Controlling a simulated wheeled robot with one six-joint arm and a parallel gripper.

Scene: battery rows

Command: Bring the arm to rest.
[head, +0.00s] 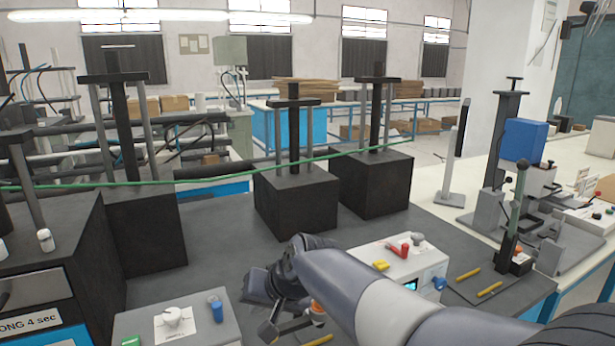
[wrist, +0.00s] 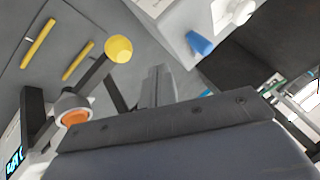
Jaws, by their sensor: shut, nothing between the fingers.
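My arm reaches in from the lower right of the head view, over the grey worktop (head: 220,228). My gripper (head: 258,288) is at its end, low in the middle of that view, between two light grey boxes. Its fingers show together and empty in the wrist view (wrist: 157,86), above the broad grey gripper body. A lever with a yellow ball (wrist: 118,50) and an orange button (wrist: 75,117) show beside the fingers there. I cannot tell how far they are from the gripper.
A box with a white plate and blue knob (head: 216,309) stands left of the gripper. A white box with a red part (head: 404,250) stands right, behind the arm. Black blocks with posts (head: 295,200) stand behind. A green cable (head: 215,178) crosses the view. Yellow sticks (head: 490,289) lie at right.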

